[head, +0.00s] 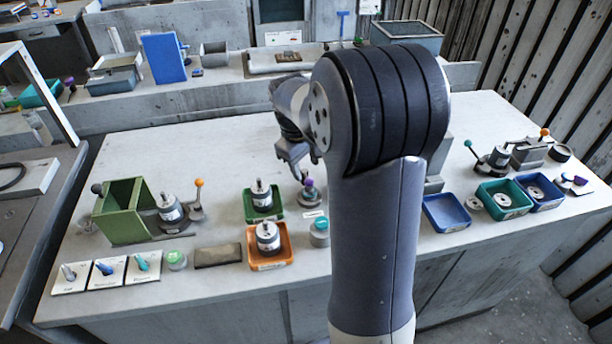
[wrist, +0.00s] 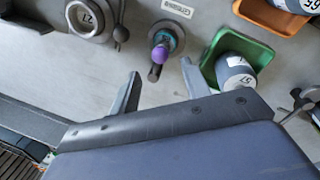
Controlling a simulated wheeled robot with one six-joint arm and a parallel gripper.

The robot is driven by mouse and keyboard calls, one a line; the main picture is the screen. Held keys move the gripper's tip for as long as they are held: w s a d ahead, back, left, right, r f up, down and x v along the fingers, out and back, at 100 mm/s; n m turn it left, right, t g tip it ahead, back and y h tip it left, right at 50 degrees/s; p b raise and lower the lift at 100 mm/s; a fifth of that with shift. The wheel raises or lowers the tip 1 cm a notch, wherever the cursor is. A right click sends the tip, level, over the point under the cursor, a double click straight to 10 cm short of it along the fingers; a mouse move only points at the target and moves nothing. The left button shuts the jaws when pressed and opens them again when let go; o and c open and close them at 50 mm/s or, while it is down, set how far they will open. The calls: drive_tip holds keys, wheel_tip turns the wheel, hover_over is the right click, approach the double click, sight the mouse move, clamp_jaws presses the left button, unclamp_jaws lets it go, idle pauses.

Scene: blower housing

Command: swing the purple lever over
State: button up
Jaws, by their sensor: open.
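The purple lever (head: 308,183) stands on a small round grey base near the middle of the table. In the wrist view its purple knob (wrist: 159,54) shows above a round base with a teal ring. My gripper (wrist: 160,88) is open and empty. The knob lies just beyond the fingertips, roughly centred in the gap and apart from both fingers. In the head view my gripper (head: 293,162) hangs close behind and left of the lever. My arm hides part of the table to the right of it.
A green tray (wrist: 264,57) with a grey canister sits close beside the right finger. A dark-knobbed lever (wrist: 121,34) stands by a round numbered part at upper left. An orange tray (head: 286,259) is nearer the front edge. Bare tabletop (head: 200,150) lies at left.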

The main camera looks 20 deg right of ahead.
sight(308, 179)
drive_tip(key=f, duration=0.4)
drive_tip(key=d+f, duration=0.1)
drive_tip(key=f, duration=0.1)
drive_tip(key=shift+w, duration=0.2)
drive_tip(key=shift+c, duration=0.4)
drive_tip(key=shift+r, duration=0.1)
drive_tip(key=c, duration=0.9)
